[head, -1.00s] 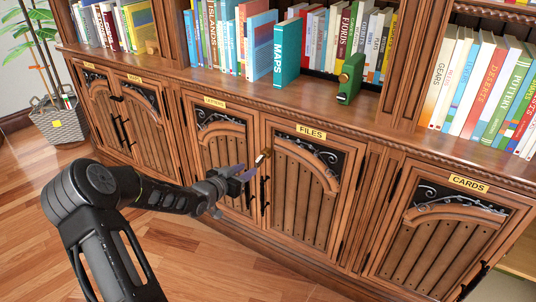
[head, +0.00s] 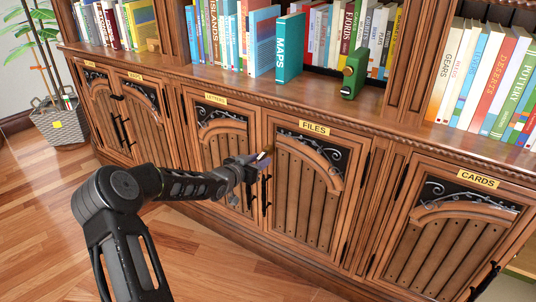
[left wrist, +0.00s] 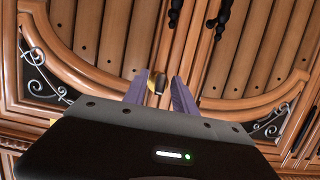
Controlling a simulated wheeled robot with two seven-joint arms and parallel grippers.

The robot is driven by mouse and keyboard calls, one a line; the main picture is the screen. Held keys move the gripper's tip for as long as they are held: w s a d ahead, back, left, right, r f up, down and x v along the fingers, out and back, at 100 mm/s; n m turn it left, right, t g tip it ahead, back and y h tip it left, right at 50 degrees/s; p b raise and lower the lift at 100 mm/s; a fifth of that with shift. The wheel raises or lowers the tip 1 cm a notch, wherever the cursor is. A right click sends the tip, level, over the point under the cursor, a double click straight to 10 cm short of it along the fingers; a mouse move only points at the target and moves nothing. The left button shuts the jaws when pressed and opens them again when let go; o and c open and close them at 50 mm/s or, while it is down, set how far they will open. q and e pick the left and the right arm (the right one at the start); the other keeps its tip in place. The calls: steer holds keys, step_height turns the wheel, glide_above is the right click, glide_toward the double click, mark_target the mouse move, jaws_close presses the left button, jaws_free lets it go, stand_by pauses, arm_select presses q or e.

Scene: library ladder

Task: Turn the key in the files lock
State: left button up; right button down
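The files door (head: 303,185) is a closed wooden cabinet door under a yellow FILES label (head: 312,127). My left gripper (head: 260,162) is at the upper left edge of this door. In the left wrist view, its two purple-grey fingers (left wrist: 160,80) stand apart. A small brass and dark piece, apparently the key (left wrist: 157,86), shows between them, with gaps at its sides. In the head view the key is mostly hidden by the gripper; only a small dark and brass bit shows by the fingertips. The lock itself is hidden. My right gripper is not in view.
Dark door handles (left wrist: 222,18) are close to the fingers. The letters door (head: 222,150) is to the left and the cards door (head: 445,230) to the right, both closed. A green box-like object (head: 354,73) stands on the shelf above. The wooden floor (head: 200,270) in front is clear.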

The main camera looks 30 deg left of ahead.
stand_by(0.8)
arm_select(q)
jaws_close()
stand_by(0.4)
